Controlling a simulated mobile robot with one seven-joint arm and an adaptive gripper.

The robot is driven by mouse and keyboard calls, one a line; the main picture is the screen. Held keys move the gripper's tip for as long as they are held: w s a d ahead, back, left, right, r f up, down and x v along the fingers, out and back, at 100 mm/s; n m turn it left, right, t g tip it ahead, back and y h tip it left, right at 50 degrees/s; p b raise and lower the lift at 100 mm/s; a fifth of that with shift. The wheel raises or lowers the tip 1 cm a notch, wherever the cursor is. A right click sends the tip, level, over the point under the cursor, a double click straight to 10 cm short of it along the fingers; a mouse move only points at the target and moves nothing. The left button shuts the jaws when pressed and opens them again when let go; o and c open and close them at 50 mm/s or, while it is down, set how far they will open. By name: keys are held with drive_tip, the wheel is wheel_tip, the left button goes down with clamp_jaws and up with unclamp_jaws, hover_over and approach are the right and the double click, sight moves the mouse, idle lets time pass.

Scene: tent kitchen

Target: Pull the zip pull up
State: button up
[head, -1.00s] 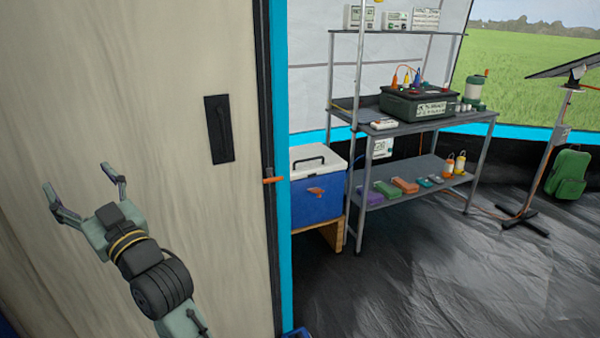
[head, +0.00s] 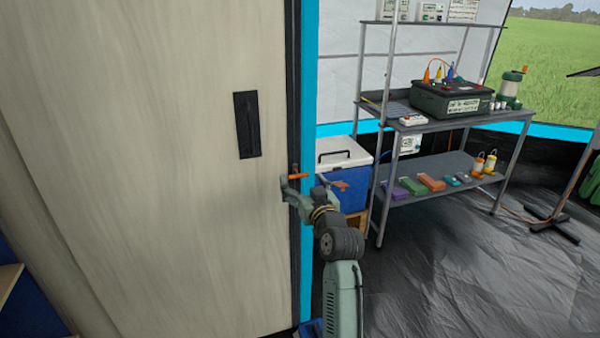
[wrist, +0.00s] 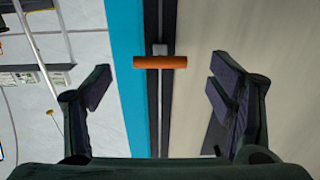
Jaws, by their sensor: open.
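The zip pull is a small orange bar (head: 298,176) on the dark zip track (head: 293,110) at the right edge of the beige panel. In the wrist view the orange zip pull (wrist: 160,62) lies crosswise on the track, below a small grey slider. My gripper (head: 307,172) is open with its fingers near the pull. In the wrist view my gripper's two fingers (wrist: 155,90) stand wide apart, one on each side of the pull, with clear gaps to it. Neither finger visibly touches it.
A bright blue strip (head: 308,80) runs beside the track. A blue cooler with a white lid (head: 345,150) stands just right of my gripper. A grey metal shelf unit (head: 395,185) holds a battery box and several items. A dark handle plate (head: 247,125) sits on the beige panel.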

sight(299, 175)
drive_tip(key=shift+p+x, duration=0.3)
drive_tip(key=shift+x, duration=1.7)
drive_tip(key=shift+c, duration=0.2)
drive_tip(key=c, duration=1.6)
drive_tip(key=shift+r, duration=0.1)
drive_tip(key=shift+c, duration=0.3)
